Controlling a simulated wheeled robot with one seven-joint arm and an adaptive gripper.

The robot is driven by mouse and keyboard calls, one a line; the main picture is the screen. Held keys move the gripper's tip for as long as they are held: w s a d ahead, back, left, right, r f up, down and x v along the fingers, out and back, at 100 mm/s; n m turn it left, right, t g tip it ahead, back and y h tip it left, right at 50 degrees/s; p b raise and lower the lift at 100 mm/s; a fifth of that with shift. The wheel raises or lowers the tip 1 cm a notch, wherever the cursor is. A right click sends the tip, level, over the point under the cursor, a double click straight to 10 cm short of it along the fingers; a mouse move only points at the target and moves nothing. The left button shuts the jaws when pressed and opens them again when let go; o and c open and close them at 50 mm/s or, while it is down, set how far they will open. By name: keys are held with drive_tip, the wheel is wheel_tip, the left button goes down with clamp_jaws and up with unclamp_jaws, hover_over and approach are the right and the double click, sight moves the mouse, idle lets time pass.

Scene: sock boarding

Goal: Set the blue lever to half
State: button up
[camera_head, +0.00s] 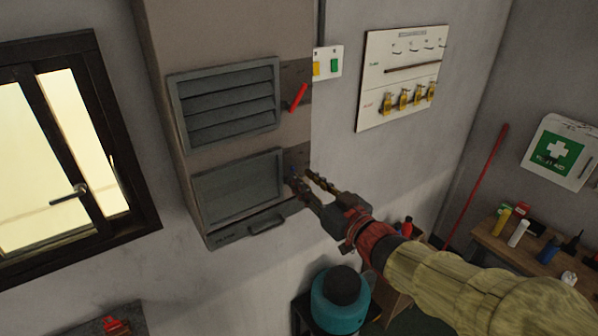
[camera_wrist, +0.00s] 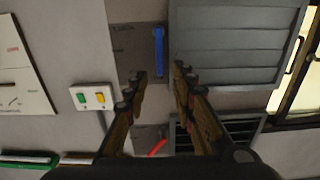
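The blue lever (camera_wrist: 158,50) shows in the wrist view as a straight bar on a dark plate (camera_wrist: 134,40) beside a grey louvred panel. In the head view only a small bit of the blue lever (camera_head: 292,168) shows, as my gripper covers the rest. My gripper (camera_head: 299,178) reaches to the cabinet's right side by the lower panel. In the wrist view my gripper (camera_wrist: 160,70) has its fingers apart, with the lever's near end appearing between the tips. I cannot tell whether they touch it or how deep they reach.
A red lever (camera_head: 298,98) sits by the upper louvred panel (camera_head: 226,105), close to my fingers in the wrist view. A switch plate (camera_head: 328,63) and a board with yellow locks (camera_head: 402,75) hang to the right. A handle (camera_head: 266,225) juts out below the lower panel.

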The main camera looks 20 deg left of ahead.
drive_tip(key=shift+x, duration=1.65)
drive_tip(key=shift+c, duration=0.6)
clamp_jaws()
